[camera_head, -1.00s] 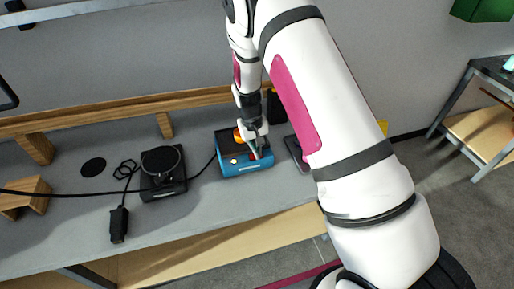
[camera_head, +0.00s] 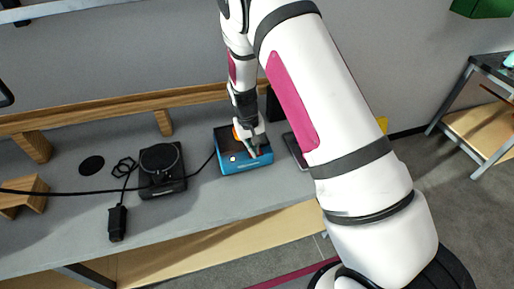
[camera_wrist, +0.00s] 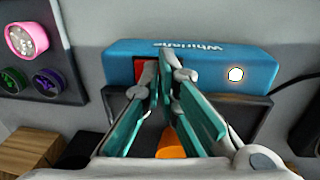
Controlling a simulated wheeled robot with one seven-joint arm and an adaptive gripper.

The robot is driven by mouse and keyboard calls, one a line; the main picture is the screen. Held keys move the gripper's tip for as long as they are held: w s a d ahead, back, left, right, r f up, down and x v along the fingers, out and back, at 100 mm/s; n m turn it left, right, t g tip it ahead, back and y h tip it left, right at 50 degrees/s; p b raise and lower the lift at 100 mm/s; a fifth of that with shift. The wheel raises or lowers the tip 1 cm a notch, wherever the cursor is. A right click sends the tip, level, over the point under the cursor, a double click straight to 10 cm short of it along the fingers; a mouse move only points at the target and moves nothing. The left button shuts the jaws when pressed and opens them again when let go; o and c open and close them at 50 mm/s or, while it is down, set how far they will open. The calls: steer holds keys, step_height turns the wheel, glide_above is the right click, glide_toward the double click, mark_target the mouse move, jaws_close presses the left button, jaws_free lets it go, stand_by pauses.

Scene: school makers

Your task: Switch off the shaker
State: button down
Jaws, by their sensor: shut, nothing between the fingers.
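The shaker appears to be the blue box with a dark top (camera_head: 232,168) on the bench. The wrist view shows its blue front (camera_wrist: 215,60) with upside-down white lettering, a lit round lamp (camera_wrist: 236,74) and a red switch (camera_wrist: 145,72). An orange part (camera_wrist: 171,143) on its top is partly hidden behind the fingers. My gripper (camera_wrist: 167,68) is shut and empty, its fingertips at the red switch and covering part of it. I cannot tell whether they touch it or how the switch is set. In the head view my gripper (camera_head: 252,153) is over the box's right front.
A black device with a round plate (camera_head: 160,160) stands to the left, with cables and a black plug (camera_head: 117,222) near it. A grey panel with pink, green and purple round parts (camera_wrist: 27,40) is beside the shaker. A wooden rail (camera_head: 90,118) runs behind.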

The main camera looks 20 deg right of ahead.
steer(key=shift+s+a+f, duration=0.15)
steer(key=shift+a, duration=0.15)
step_height(320, 180, up, 14)
steer(key=a, duration=0.1)
steer(key=shift+a, duration=0.2)
stand_by(0.5)
